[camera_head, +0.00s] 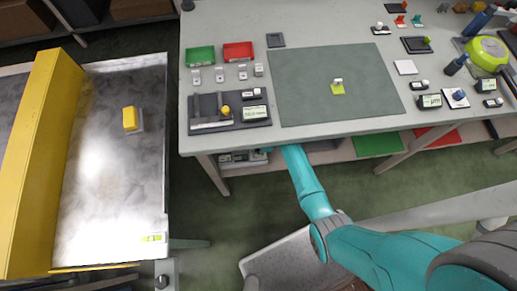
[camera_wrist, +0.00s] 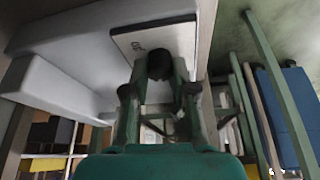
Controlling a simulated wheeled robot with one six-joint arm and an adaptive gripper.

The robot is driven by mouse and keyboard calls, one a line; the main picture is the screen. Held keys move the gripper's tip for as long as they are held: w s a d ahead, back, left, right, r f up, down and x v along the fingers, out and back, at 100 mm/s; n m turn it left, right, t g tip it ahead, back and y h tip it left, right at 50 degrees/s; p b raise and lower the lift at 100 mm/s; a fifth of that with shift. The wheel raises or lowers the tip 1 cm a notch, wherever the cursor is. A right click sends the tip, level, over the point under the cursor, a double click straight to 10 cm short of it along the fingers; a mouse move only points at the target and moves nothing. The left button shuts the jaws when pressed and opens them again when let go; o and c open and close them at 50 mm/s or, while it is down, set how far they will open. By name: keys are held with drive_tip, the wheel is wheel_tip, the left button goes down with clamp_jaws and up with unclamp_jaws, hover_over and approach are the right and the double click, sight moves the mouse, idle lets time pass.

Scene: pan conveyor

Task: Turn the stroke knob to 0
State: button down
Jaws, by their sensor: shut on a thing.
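In the wrist view, a dark round knob (camera_wrist: 159,64) sits in front of a pale panel (camera_wrist: 128,40) with small dark marks that I cannot read clearly. I take it for the stroke knob; its setting cannot be read. My gripper (camera_wrist: 159,88) is shut on it, with one finger on each side. In the head view, my teal arm reaches under the front edge of the table, and the table hides the knob and most of my gripper.
The grey worktable (camera_head: 230,150) overhangs my arm, with a shelf below. A grey device (camera_head: 238,158) is partly visible under the tabletop. A bed with a yellow beam (camera_head: 38,150) stands at the left. Open green floor (camera_head: 215,210) lies between. In the wrist view, pale housing (camera_wrist: 55,75) is close at left.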

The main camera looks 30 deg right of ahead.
drive_tip(key=c, duration=0.9)
unclamp_jaws()
drive_tip(key=shift+c, duration=0.2)
